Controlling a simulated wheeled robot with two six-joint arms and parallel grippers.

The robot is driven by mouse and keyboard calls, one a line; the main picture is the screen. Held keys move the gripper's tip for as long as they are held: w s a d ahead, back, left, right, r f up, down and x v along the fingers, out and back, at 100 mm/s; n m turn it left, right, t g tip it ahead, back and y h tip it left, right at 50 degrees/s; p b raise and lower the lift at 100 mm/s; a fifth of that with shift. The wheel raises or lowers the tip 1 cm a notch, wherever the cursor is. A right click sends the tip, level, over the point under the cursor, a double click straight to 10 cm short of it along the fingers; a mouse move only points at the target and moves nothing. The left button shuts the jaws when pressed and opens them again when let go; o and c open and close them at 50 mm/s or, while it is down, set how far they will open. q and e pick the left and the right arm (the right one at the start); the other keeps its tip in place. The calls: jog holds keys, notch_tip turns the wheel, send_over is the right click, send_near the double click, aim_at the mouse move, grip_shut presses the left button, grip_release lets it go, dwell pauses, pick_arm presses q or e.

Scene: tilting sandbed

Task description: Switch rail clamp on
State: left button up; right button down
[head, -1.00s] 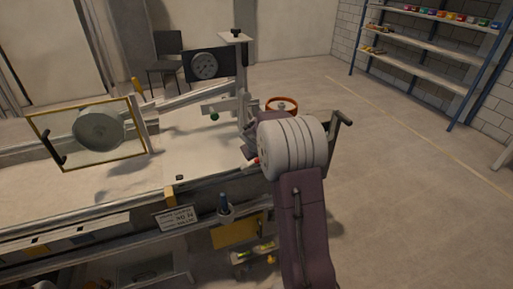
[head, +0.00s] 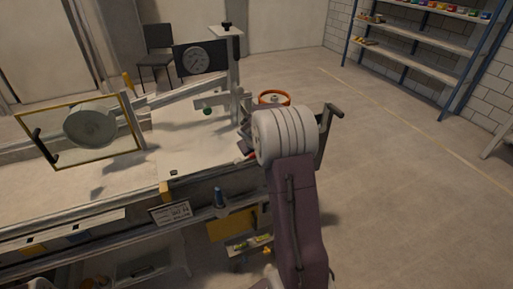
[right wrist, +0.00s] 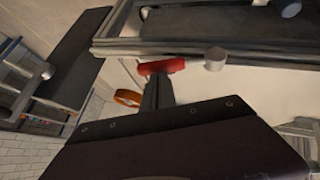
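A red handle, which looks like the rail clamp's lever, shows in the right wrist view (right wrist: 161,66) beside a grey rail (right wrist: 205,46). In the head view a small bit of red (head: 251,157) shows at the bed's right end, mostly hidden by my right wrist. My right gripper (right wrist: 158,88) reaches to the red handle, its grey finger end at or against it. Only one finger shape shows, so I cannot tell whether it is open or shut. A pale round knob (right wrist: 214,59) sits just right of the red handle. My left gripper is out of view.
An orange handwheel (head: 274,96) and a dark crank handle (head: 335,111) stand close to my right wrist. Floor to the right is clear.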

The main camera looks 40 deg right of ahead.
jog(key=r+p, duration=0.3)
jog(key=w+r+p, duration=0.1)
jog(key=r, duration=0.1)
jog(key=shift+a, duration=0.25)
jog(key=v, duration=0.9)
jog(key=shift+s, duration=0.25)
jog(key=shift+f, duration=0.1)
